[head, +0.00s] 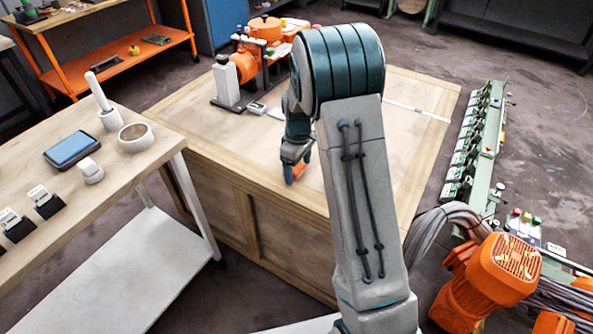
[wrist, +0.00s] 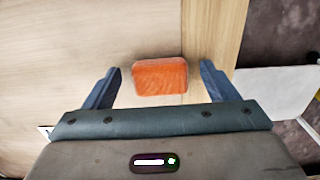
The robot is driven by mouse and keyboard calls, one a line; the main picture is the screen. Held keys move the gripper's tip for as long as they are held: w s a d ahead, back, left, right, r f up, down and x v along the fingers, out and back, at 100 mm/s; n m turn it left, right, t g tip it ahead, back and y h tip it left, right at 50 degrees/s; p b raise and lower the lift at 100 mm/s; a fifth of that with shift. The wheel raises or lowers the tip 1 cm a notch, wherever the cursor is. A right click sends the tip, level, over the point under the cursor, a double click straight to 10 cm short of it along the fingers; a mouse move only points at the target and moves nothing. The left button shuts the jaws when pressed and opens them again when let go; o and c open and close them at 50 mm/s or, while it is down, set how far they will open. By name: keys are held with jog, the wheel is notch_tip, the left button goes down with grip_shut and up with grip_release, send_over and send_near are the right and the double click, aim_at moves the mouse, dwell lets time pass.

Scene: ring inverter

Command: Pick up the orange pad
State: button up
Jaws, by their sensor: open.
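The orange pad (wrist: 159,76) lies flat on the wooden crate-like table (wrist: 80,40), near its edge, in the wrist view. My gripper (wrist: 160,82) is open, with one blue finger on each side of the pad and a gap to both. In the head view my gripper (head: 295,170) hangs over the near part of the wooden table (head: 215,160). A bit of orange (head: 299,170) shows at the fingers there, mostly hidden by the gripper. I cannot tell the exact height of the fingers above the surface.
An orange machine (head: 262,45) with a grey stand (head: 228,80) is at the table's back. An orange motor (head: 500,275) is at the lower right.

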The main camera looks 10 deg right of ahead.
aim_at(298, 167)
jog(key=c, duration=1.1)
jog(key=shift+c, duration=0.2)
jog(key=shift+r, duration=0.1)
jog(key=shift+r, duration=0.2)
notch_tip(298, 167, up, 4)
jog(key=shift+f+p, duration=0.15)
jog(key=shift+p, duration=0.15)
jog(key=s+d+r, duration=0.6)
jog(key=s+d, duration=0.2)
jog(key=shift+s+r, duration=0.15)
jog(key=shift+r, duration=0.15)
jog(key=shift+d, duration=0.1)
